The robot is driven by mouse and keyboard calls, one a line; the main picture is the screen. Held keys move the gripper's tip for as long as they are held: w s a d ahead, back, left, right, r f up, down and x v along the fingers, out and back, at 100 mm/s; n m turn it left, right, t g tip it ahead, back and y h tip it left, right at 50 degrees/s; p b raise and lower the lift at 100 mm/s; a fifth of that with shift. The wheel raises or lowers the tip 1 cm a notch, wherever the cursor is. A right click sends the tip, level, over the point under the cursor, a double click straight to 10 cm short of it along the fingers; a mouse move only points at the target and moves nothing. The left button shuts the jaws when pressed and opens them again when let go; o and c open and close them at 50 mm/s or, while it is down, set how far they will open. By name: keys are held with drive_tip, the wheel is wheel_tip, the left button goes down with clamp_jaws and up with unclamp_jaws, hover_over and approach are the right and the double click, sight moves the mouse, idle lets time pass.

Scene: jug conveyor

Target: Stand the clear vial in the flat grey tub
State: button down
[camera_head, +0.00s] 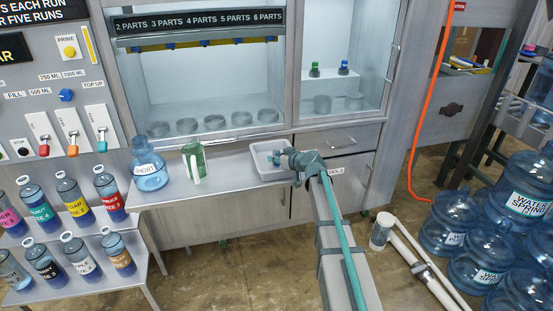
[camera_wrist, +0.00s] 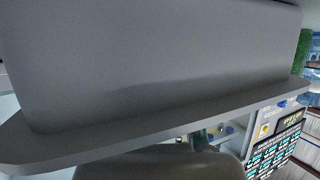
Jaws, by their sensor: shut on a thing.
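The flat grey tub (camera_head: 258,163) sits on the counter's right end in the head view. My gripper (camera_head: 278,157) is at the tub's right side, with its fingers over the inside. It is shut, but the fingers and what they hold are too small and hidden to make out. No clear vial shows standing apart from the gripper. In the wrist view, a large plain grey surface with a rim, apparently the tub (camera_wrist: 150,60), fills most of the picture. A blurred rounded grey shape is at the bottom edge.
A green and white carton (camera_head: 194,162) and a blue jug (camera_head: 149,165) stand left of the tub. Labelled bottles (camera_head: 73,197) fill the rack at left. A cabinet with several round dishes (camera_head: 214,122) is behind. Big water jugs (camera_head: 475,260) are at right.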

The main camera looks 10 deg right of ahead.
drive_tip(key=shift+f, duration=0.35)
drive_tip(key=shift+f+b, duration=0.2)
drive_tip(key=shift+b, duration=0.1)
drive_tip(key=c, duration=0.9)
unclamp_jaws()
drive_tip(key=shift+r+p, duration=0.2)
drive_tip(key=shift+p, duration=0.1)
drive_tip(key=b+v, duration=0.1)
drive_tip(key=v, duration=1.1)
drive_tip(key=shift+d+b, duration=0.1)
drive_tip(key=shift+b, duration=0.2)
